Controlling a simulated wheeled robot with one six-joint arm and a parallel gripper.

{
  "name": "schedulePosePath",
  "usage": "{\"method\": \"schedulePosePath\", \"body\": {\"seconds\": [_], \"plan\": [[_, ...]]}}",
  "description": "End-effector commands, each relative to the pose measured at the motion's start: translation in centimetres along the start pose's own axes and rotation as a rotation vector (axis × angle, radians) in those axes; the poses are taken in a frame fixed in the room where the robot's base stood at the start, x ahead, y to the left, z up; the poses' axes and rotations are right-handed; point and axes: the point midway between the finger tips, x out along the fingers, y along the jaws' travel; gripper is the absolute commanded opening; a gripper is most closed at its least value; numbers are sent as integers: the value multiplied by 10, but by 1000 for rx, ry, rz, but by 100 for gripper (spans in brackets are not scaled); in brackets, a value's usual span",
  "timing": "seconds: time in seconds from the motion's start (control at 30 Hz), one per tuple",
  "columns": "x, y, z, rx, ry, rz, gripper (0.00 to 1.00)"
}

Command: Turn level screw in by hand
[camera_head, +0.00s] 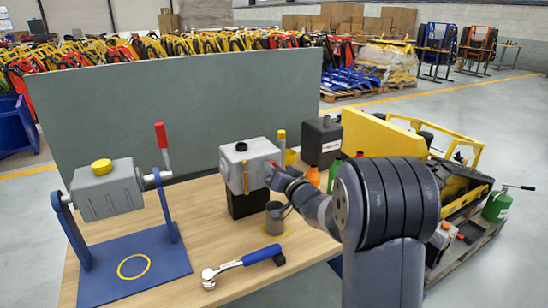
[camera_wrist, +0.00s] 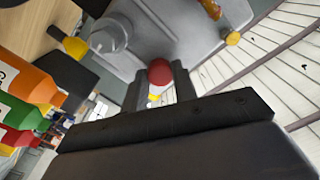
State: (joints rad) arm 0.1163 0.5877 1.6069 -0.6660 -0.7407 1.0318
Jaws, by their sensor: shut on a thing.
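A grey gear housing (camera_head: 243,165) stands on a black block on the wooden bench, and its side fills much of the wrist view (camera_wrist: 185,35). My gripper (camera_wrist: 163,88) is at this side face, its two dark fingers shut on the red-headed level screw (camera_wrist: 160,70). A small white and yellow part shows just below the red head between the fingers. In the head view my gripper (camera_head: 276,175) reaches the housing's right side, with a bit of red at its tip. How far the screw sits in its hole is hidden.
A grey cup (camera_head: 274,218) stands below my gripper. Bottles (camera_head: 313,177) and a black canister (camera_head: 322,140) are close behind my arm. A ratchet wrench (camera_head: 243,265) lies in front. A second housing hangs in a blue stand (camera_head: 130,265) at left, before a grey panel (camera_head: 180,105).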

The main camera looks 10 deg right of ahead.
Motion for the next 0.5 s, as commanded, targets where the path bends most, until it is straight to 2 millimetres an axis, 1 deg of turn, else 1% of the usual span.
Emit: {"method": "schedulePosePath", "body": {"seconds": [0.03, 0.2, 0.3, 0.5], "plan": [[0, -3, -5, 52, -3, 2, 10], [0, -2, -4, 246, -2, 2, 10], [0, -1, -2, 321, -1, 1, 10], [0, 0, 0, 348, 1, -1, 10]]}}
